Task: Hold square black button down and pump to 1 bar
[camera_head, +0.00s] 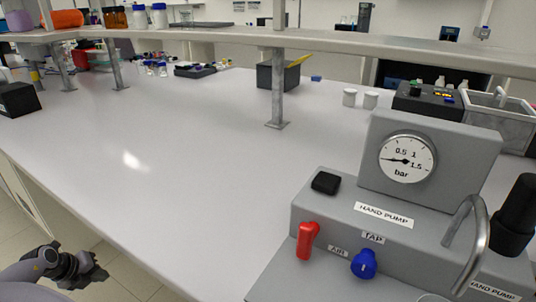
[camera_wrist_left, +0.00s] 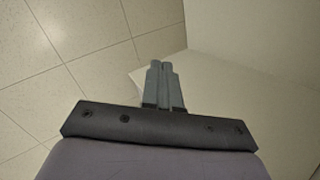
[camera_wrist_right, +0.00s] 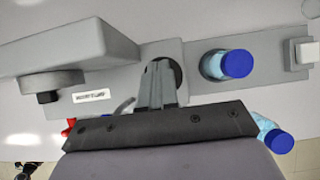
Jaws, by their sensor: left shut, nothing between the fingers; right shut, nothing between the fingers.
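The grey hand pump rig (camera_head: 320,215) stands at the front right of the bench. The square black button (camera_head: 325,182) sits on its top left; nothing touches it. The gauge (camera_head: 406,160) has its needle pointing left, below the 0.5 mark. The black pump handle (camera_head: 515,215) stands upright at the right edge. My left gripper (camera_head: 95,272) is shut and empty, off the bench's front edge; its wrist view (camera_wrist_left: 161,68) shows only floor and a pale panel. My right gripper (camera_wrist_right: 158,65) is shut and empty over the rig, partly covering a dark round part, probably the handle.
A red lever (camera_head: 307,240), a blue knob (camera_head: 364,263) and a curved metal pipe (camera_head: 466,240) are on the rig. Blue-capped bottles (camera_wrist_right: 237,64) stand near my right gripper. A shelf post (camera_head: 278,90) rises behind. The bench's left middle is clear.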

